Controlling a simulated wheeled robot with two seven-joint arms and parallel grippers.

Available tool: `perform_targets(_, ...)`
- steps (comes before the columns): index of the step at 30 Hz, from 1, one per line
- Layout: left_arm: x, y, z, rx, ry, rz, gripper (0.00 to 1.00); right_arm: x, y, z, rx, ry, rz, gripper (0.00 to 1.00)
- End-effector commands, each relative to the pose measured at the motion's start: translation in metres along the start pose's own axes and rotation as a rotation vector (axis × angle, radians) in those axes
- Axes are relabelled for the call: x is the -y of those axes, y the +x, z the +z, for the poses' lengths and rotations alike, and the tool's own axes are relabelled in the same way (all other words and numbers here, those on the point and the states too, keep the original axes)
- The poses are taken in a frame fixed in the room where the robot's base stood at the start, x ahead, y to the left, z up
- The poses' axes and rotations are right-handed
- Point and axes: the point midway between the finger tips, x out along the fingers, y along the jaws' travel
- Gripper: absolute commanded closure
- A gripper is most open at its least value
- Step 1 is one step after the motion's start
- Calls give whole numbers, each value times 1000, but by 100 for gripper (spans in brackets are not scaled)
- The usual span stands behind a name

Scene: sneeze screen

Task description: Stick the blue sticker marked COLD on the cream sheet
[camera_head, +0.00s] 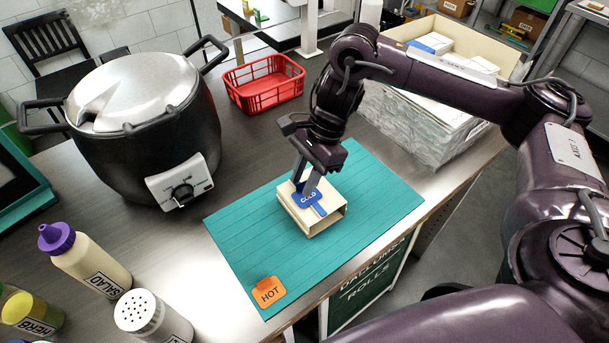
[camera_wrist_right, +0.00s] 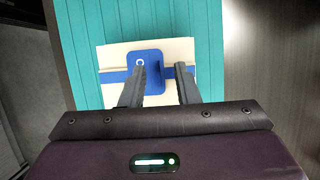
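The cream sheet (camera_head: 300,215) appears as a hollow, box-like cream piece with an open side, resting on a teal mat. A blue band crosses its top. The blue COLD sticker (camera_head: 309,199) lies over the band on the top face; it also shows in the right wrist view (camera_wrist_right: 147,68). I cannot tell whether it is pressed flat. My right gripper (camera_head: 305,185) is directly above, fingers pointing down. In the wrist view its fingers (camera_wrist_right: 160,82) are apart, with one overlapping the sticker's edge and the other clear of it. My left gripper is out of view.
An orange HOT sticker (camera_head: 269,292) lies at the near corner of the teal mat (camera_head: 240,240). A black cooker (camera_head: 150,120), red basket (camera_head: 264,84), salad bottle (camera_head: 88,262) and white shaker (camera_head: 150,316) stand around it. A large open box (camera_head: 415,125) stands behind right.

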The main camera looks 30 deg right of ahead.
Motion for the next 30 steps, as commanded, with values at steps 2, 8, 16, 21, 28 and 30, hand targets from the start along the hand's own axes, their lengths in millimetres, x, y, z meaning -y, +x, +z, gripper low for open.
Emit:
perform_targets(2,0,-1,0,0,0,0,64,0,-4,0,-1,0,-1,71)
perform_targets(8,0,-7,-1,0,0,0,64,1,-29,1,-2,-1,-6,71)
perform_targets(16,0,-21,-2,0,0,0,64,1,-67,1,-2,0,-4,71)
perform_targets(21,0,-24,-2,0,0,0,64,0,-77,0,-1,0,-2,71)
perform_targets(28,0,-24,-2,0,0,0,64,0,-78,0,1,0,0,71)
perform_targets(30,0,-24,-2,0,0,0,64,0,-78,0,0,0,0,71)
